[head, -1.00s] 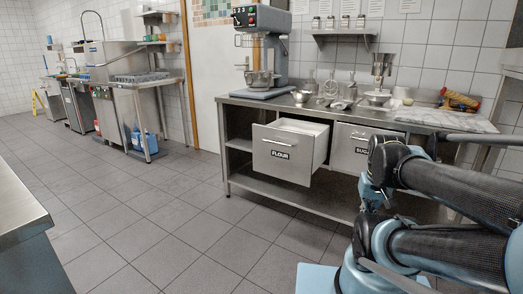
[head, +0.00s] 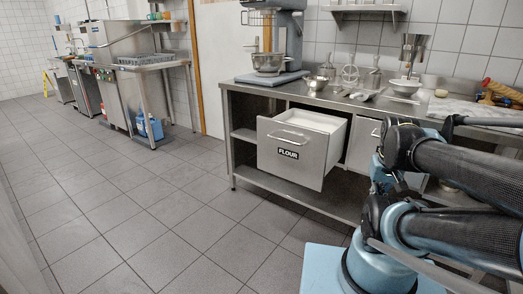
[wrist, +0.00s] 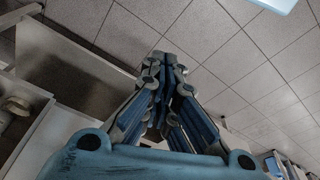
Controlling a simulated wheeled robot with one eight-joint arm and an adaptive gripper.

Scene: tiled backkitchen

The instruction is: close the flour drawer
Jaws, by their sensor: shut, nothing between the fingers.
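The flour drawer (head: 287,167) is pulled out of the steel bench (head: 240,95) in the head view. It has a grey front with a bar handle (head: 291,136) and a FLOUR label, and its white inside shows at the top. My gripper (wrist: 164,75) shows in the wrist view with its fingers together and nothing between them. The gripper's fingers cannot be made out in the head view, where my arm fills the lower right, in front of the bench and right of the drawer. No contact with the drawer shows.
A second drawer (head: 364,146) right of the flour drawer is partly hidden by my arm. A mixer (head: 270,50) and several utensils stand on the bench. The tiled floor (head: 170,215) in front is clear. A dishwasher (head: 122,45) stands at the left.

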